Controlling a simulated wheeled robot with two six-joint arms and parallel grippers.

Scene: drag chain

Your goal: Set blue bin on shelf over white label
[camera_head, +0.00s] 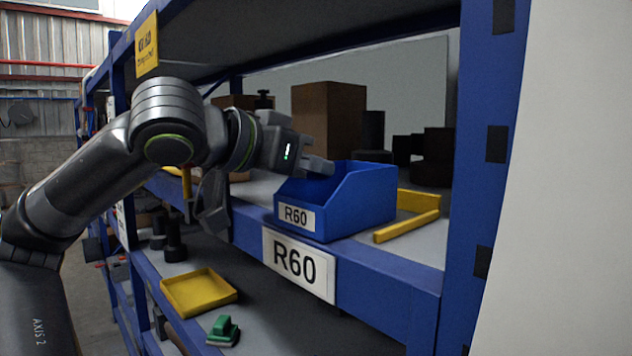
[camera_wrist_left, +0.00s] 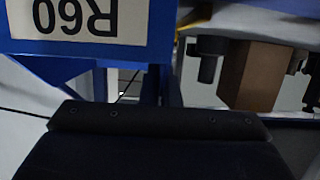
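The blue bin (camera_head: 362,205) sits upright on the shelf (camera_head: 422,248) in the head view, its small R60 label facing out. The larger white R60 label (camera_head: 300,264) is on the blue shelf beam just below the bin's front. My left gripper (camera_head: 318,166) is at the bin's upper left rim. Its visible fingertip overlaps the rim, and I cannot tell whether it touches or grips. In the left wrist view an upside-down R60 label (camera_wrist_left: 78,18) on a blue surface shows at the upper left. My right gripper is not in view.
Yellow pieces (camera_head: 407,226) lie right of the bin, close to the blue upright (camera_head: 485,170). Brown boxes (camera_head: 328,128) and dark parts stand behind it. A yellow tray (camera_head: 198,291) and a green part (camera_head: 222,331) are on the lower shelf. An upper shelf is overhead.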

